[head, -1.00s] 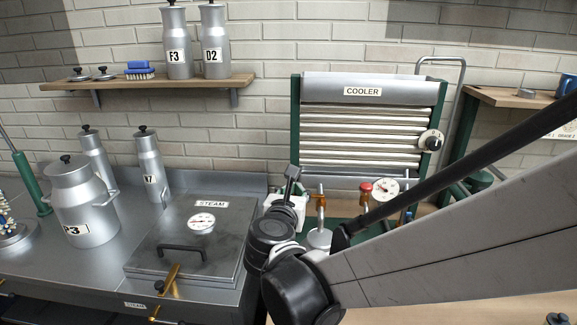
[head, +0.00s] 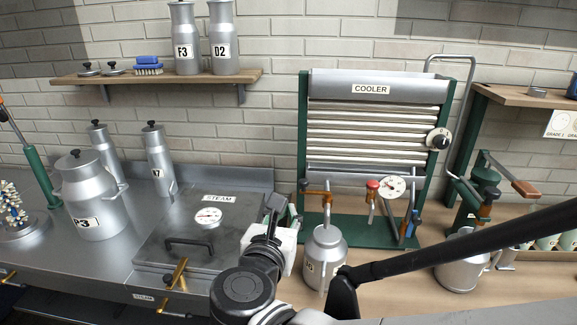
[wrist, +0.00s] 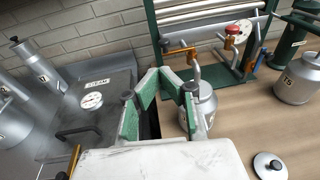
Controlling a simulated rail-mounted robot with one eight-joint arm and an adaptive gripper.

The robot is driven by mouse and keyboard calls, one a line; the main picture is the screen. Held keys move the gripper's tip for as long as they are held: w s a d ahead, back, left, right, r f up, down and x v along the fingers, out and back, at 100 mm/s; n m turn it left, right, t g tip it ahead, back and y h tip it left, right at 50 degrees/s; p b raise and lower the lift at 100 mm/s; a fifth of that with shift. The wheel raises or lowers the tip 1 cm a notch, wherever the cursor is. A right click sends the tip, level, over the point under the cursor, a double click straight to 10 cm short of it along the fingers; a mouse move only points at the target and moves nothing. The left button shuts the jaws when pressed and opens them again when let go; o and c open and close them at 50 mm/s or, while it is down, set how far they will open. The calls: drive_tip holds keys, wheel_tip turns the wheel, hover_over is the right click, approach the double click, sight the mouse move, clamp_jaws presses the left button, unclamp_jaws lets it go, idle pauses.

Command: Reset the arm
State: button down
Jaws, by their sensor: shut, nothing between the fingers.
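My gripper (head: 277,212) is in the lower middle of the head view, between the steam box and the cooler's front. In the wrist view my gripper (wrist: 160,85) shows its green-padded fingers and pale body. It is shut and holds nothing. A metal can (head: 325,257) stands just right of it under the cooler's tap; in the wrist view this can (wrist: 202,112) is partly hidden behind a finger. My arm runs from the bottom edge up to the gripper.
The lidded steam box (head: 195,240) with a gauge is left of my gripper. The cooler (head: 372,130) stands behind. Can P3 (head: 95,200) and can K7 (head: 158,160) are on the left counter. Can T5 (wrist: 296,80) and a loose lid (wrist: 269,166) are at right.

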wheel_tip(320, 180, up, 12)
drive_tip(key=w+n+t+y, duration=0.3)
drive_tip(key=n+y, duration=0.5)
drive_tip(key=n, duration=0.9)
drive_tip(key=s+d+f+n+g+h, duration=0.2)
drive_tip(key=s+d+f+n+g, duration=0.3)
drive_tip(key=s+d+f+n, duration=0.2)
drive_tip(key=s+d+f+n+g+h, duration=0.2)
drive_tip(key=s+d+f+n+g, duration=0.4)
drive_tip(key=d+f+n, duration=0.5)
drive_tip(key=s+d+n, duration=0.2)
drive_tip(key=n, duration=0.1)
drive_tip(key=shift+d+g+h, duration=0.3)
